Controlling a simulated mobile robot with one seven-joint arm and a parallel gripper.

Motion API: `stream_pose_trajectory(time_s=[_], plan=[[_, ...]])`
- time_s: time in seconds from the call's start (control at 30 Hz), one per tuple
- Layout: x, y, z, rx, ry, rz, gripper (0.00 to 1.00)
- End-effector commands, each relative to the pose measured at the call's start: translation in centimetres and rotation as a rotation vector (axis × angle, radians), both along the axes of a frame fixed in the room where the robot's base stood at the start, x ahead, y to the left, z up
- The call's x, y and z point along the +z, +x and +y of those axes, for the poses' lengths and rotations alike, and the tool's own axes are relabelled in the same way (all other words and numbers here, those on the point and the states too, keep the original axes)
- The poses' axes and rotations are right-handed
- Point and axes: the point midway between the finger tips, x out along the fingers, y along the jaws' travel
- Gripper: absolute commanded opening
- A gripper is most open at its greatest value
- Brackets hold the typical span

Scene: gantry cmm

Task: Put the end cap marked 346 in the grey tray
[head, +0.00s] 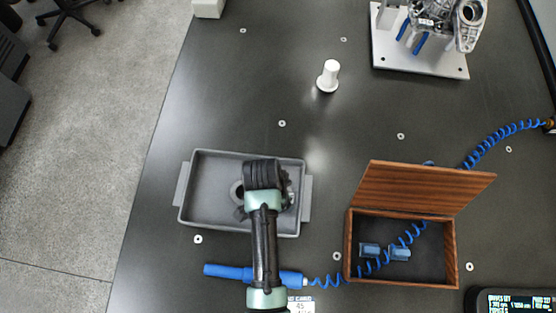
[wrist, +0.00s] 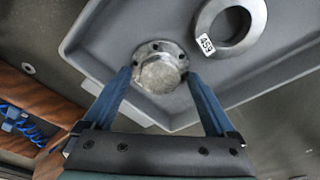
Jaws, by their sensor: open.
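The grey tray (head: 211,161) stands on the dark table, left of the wooden box; it also shows in the wrist view (wrist: 95,42). A round metal flanged part (wrist: 160,68) with bolt holes and a raised centre lies in the tray. No number is visible on it, so I cannot tell whether it is the end cap marked 346. My gripper (wrist: 158,76) is open, its blue fingers on either side of this part; I cannot tell whether they touch it. In the head view my arm hides the part and the fingertips.
An open wooden box (head: 451,262) with blue pieces stands right. A blue tool (head: 228,271) with coiled hose lies in front. A white flanged post (head: 329,76) stands behind; table around it is clear.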

Motion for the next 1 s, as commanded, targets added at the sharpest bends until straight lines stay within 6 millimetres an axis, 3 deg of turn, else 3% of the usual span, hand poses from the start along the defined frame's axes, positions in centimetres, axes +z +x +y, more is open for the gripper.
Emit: stream_pose_trajectory(time_s=[0.17,0.27,0.7,1.0], plan=[[0.7,0.0,0.0,0.000,0.000,0.000,0.91],[2.1,-0.1,0.2,0.000,0.000,-0.001,0.91],[10.7,-1.0,1.2,0.001,0.001,-0.002,0.91],[12.4,-0.9,1.4,0.004,0.001,-0.010,0.91]])
